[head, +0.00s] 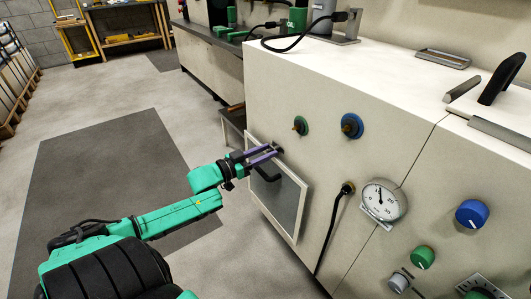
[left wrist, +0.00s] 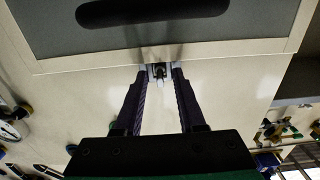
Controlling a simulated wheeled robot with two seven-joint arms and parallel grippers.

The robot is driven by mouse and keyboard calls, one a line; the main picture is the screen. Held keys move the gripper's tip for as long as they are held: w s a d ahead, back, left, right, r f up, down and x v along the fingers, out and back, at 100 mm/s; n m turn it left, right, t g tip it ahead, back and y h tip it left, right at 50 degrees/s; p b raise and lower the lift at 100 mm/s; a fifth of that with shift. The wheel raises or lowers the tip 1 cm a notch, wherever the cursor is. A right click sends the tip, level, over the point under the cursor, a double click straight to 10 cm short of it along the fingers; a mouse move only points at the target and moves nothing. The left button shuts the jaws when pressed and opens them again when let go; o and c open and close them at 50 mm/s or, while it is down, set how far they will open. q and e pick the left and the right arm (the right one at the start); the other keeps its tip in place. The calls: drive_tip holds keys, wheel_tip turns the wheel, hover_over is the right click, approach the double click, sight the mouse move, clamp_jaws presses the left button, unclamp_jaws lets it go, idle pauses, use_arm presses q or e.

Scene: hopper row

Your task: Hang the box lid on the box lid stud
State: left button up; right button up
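A grey panel with a pale frame and a black handle (head: 286,203), which looks like the box lid, stands flat against the front of the pale cabinet. It fills the top of the left wrist view (left wrist: 60,35). My left gripper (head: 275,150) is at the panel's upper edge. Its two purple fingers stand a little apart, on either side of a small dark and metallic fitting (left wrist: 159,72). I cannot tell whether they touch it, or whether this fitting is the stud or part of the lid. My right gripper is out of view.
The cabinet front carries a green knob (head: 300,126), a blue knob (head: 351,126), a black cable (head: 333,225) and a round dial (head: 381,200) to the right of my gripper. A low dark shelf (head: 233,118) stands behind it. The floor on the left is open.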

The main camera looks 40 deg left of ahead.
use_arm(q)
clamp_jaws()
idle(1.0)
idle(0.4)
idle(1.3)
